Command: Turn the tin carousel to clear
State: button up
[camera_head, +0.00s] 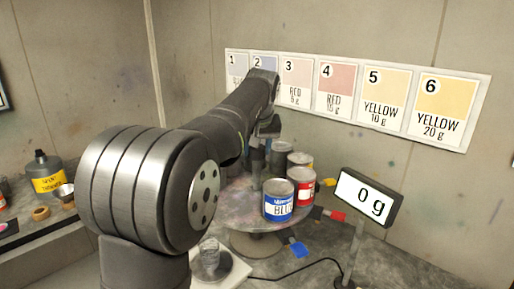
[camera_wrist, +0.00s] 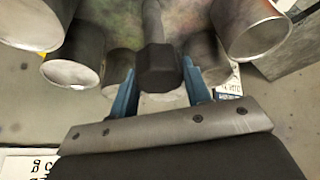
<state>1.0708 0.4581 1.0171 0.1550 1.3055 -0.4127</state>
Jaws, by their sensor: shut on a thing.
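The tin carousel (camera_head: 232,208) is a round, paint-stained turntable on a short base. A tin labelled blue (camera_head: 278,207) stands at its front right, with a red-labelled tin (camera_head: 304,188) just behind it and more tins (camera_head: 299,160) farther back. In the wrist view, several open-topped tins (camera_wrist: 72,62) ring a dark faceted knob (camera_wrist: 158,68) on a post above the mottled carousel top (camera_wrist: 113,22). My gripper (camera_wrist: 158,88) has its two blue fingers on either side of this knob and is shut on it. In the head view my arm hides the carousel's back left.
A scale display (camera_head: 367,198) reading 0 g stands right of the carousel. A clear cup (camera_head: 212,260) stands in front. Blue (camera_head: 296,248) and red (camera_head: 330,214) tags lie near the carousel's right edge. A colour chart (camera_head: 360,95) hangs behind. A spent thinner bottle (camera_head: 47,172) stands left.

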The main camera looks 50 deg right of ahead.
jog(key=n+y, duration=0.1)
jog(key=n, duration=0.1)
jog(key=n+t, duration=0.1)
jog(key=n, duration=0.2)
jog(key=shift+y, duration=0.4)
jog(key=n+y, duration=0.1)
jog(key=n, duration=0.3)
jog(key=shift+n+y, duration=0.3)
jog(key=shift+y, duration=0.1)
jog(key=n+y, duration=0.1)
jog(key=n, duration=0.3)
jog(key=shift+n+g+y, duration=0.3)
jog(key=shift+y, duration=0.1)
jog(key=shift+n+g+y, duration=0.4)
jog(key=shift+n+g, duration=0.1)
jog(key=shift+n, duration=1.5)
jog(key=o, duration=1.4)
